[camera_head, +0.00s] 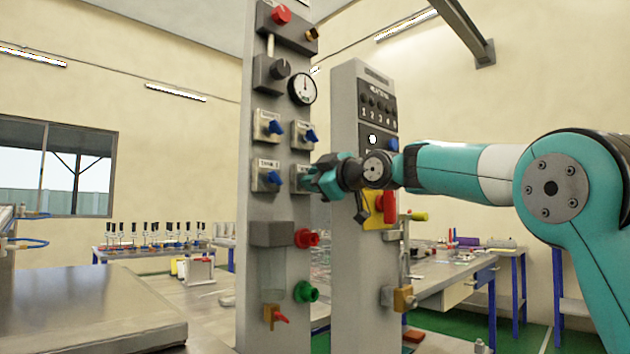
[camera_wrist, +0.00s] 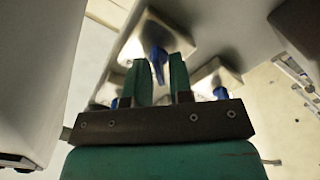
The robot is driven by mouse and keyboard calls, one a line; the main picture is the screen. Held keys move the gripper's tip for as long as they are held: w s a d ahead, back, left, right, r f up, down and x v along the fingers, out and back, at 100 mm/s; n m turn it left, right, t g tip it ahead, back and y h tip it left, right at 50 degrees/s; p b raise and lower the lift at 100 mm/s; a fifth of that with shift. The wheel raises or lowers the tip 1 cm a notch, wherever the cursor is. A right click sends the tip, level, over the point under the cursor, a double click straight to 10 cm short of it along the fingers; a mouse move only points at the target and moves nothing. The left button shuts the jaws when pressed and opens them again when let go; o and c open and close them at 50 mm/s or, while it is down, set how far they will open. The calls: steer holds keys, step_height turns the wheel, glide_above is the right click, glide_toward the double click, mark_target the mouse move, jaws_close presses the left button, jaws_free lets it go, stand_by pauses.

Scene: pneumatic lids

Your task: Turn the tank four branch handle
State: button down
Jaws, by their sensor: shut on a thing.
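Four square metal plates with blue branch handles sit two by two on a grey column. The lower-right handle, at the tank four position, is mostly hidden by my gripper (camera_head: 318,181) in the head view; its label cannot be read. In the wrist view, a blue handle (camera_wrist: 157,58) on its metal plate (camera_wrist: 165,30) stands between the two teal fingers of my gripper (camera_wrist: 162,75), which are shut on it. The upper-left handle (camera_head: 275,127), upper-right handle (camera_head: 310,136) and lower-left handle (camera_head: 273,178) are clear of the gripper.
A second grey column (camera_head: 345,100) with a numbered panel stands close behind my wrist. Workbenches (camera_head: 455,270) stand farther back.

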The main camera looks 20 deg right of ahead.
steer(key=c, duration=1.3)
jaws_free()
steer(key=b+v, duration=0.3)
steer(key=v, duration=1.4)
steer(key=shift+s, duration=0.2)
steer(key=shift+f, duration=0.15)
